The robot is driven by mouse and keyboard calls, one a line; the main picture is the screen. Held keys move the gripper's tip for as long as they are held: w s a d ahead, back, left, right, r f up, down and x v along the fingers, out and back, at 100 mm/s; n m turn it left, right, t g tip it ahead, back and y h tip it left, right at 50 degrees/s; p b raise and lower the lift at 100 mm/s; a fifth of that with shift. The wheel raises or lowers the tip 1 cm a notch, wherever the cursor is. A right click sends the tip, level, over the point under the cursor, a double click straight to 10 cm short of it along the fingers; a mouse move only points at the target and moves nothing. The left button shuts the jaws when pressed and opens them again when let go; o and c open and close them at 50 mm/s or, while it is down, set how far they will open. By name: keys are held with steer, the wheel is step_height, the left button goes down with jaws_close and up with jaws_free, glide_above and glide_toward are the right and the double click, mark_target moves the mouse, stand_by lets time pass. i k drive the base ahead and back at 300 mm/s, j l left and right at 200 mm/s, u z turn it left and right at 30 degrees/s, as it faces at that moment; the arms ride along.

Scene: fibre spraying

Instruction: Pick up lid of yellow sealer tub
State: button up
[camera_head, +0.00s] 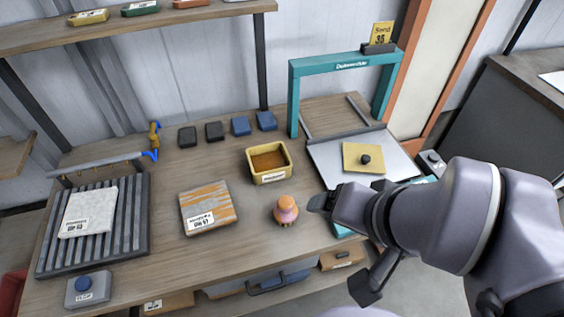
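The yellow sealer tub (257,177) stands open on the workbench, with brown contents showing inside. A flat yellow lid (352,153) with a dark round knob lies apart from the tub, to its right. It rests on the light grey plate (328,165) under the teal frame. Part of the gripper is hidden by my arm.
The teal frame (341,64) arches behind the lid. An orange and pink brush-like object (286,210) stands near my gripper. A streaked board (209,208), several dark blocks and a slatted rack (48,255) with a white slab lie to the left. A shelf (130,31) hangs above.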

mark_target(358, 157)
steer(key=i+l+u, duration=0.2)
steer(key=u, duration=0.3)
steer(key=i+l+u, duration=0.15)
steer(key=l+u, duration=0.35)
